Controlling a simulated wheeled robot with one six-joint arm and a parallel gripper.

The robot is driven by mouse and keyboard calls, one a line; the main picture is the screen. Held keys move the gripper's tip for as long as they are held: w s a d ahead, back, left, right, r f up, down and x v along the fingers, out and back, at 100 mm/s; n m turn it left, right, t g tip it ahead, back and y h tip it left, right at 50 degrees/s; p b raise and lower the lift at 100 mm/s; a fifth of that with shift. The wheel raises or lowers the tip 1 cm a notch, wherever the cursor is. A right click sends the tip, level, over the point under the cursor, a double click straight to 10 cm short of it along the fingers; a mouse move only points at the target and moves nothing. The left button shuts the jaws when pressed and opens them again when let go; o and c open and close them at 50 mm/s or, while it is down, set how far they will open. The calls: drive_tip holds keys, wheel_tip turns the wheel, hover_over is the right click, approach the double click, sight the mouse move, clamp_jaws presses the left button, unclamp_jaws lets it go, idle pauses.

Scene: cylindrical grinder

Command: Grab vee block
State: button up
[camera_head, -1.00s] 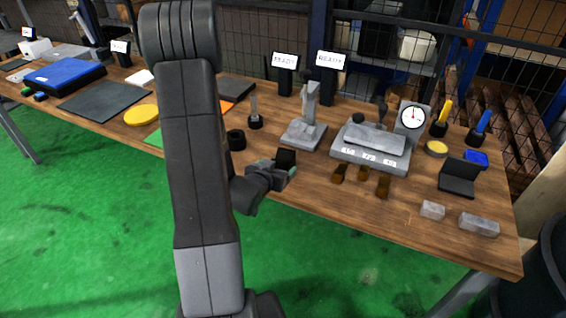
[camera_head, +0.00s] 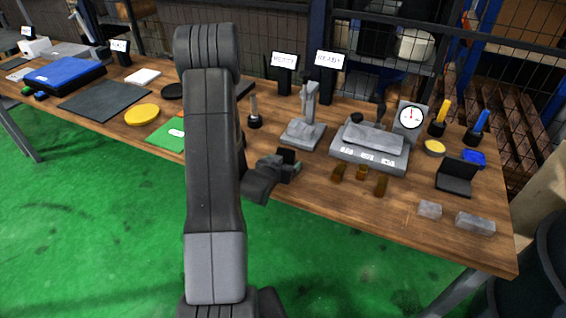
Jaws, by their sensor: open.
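Two small grey metal blocks lie at the right front of the wooden bench (camera_head: 330,205): a short block (camera_head: 429,209) and a longer block (camera_head: 475,223). Either could be the vee block; no groove is clear at this size. My gripper (camera_head: 289,161) is open near the bench's front edge, left of both blocks and well apart from them. It is small and partly dark in this view, and nothing shows between its fingers.
A grey instrument with a dial (camera_head: 411,117), three brown pieces (camera_head: 362,173) and an open black case (camera_head: 455,178) stand between my gripper and the blocks or behind them. A grey stand (camera_head: 304,128) is behind my gripper. The front strip of bench is mostly clear.

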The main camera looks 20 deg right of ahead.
clamp_jaws()
drive_tip(key=shift+r, duration=0.1)
idle(0.3)
